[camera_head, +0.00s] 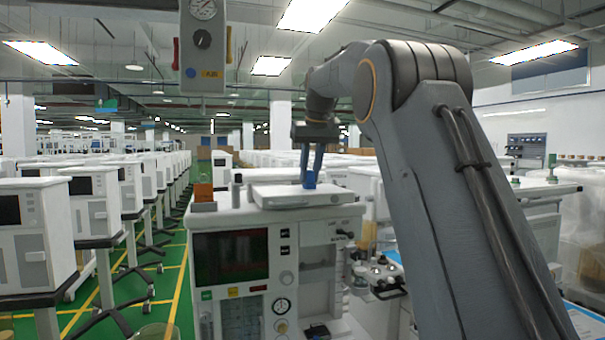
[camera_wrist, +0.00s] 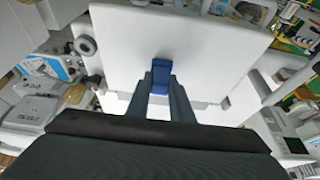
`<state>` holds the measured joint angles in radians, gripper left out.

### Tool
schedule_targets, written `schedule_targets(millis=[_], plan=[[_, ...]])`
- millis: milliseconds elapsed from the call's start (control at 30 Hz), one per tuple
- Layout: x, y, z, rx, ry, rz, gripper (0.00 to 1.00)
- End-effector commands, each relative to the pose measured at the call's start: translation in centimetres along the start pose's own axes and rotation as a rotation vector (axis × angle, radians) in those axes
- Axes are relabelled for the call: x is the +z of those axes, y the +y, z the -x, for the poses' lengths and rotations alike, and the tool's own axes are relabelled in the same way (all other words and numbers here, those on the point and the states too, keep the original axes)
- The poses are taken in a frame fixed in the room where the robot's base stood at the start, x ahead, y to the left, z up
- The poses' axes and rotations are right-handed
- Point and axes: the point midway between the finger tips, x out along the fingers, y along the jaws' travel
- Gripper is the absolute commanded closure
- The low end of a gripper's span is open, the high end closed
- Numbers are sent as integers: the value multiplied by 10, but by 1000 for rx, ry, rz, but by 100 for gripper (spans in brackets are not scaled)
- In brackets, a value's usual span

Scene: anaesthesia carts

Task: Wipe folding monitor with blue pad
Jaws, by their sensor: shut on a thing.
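The folding monitor (camera_head: 275,196) is a flat white panel lying folded on top of the white anaesthesia cart (camera_head: 262,221). It also fills the middle of the wrist view (camera_wrist: 215,50) as a broad white surface. My gripper (camera_head: 310,180) points down over the right part of the panel. It is shut on the blue pad (camera_wrist: 161,76), a small dark blue block between the fingertips. The pad also shows in the head view (camera_head: 309,181), at the panel's top surface. It appears to touch the panel, but I cannot tell for certain.
An orange block (camera_head: 203,192) stands on the cart top left of the panel. The cart front has a dark screen (camera_head: 230,256). Rows of white machines (camera_head: 30,232) stand at left beyond a green aisle. A gauge panel (camera_head: 203,45) hangs above.

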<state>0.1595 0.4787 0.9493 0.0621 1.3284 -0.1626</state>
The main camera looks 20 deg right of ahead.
Motion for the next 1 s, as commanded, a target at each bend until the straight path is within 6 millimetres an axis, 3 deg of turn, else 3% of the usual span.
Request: schedule_targets(millis=[200, 533, 1000], plan=[[0, 15, 0, -1, -2, -1, 98], [-2, 15, 2, -1, 1, 0, 98], [-17, 15, 40, 0, 4, 1, 98]])
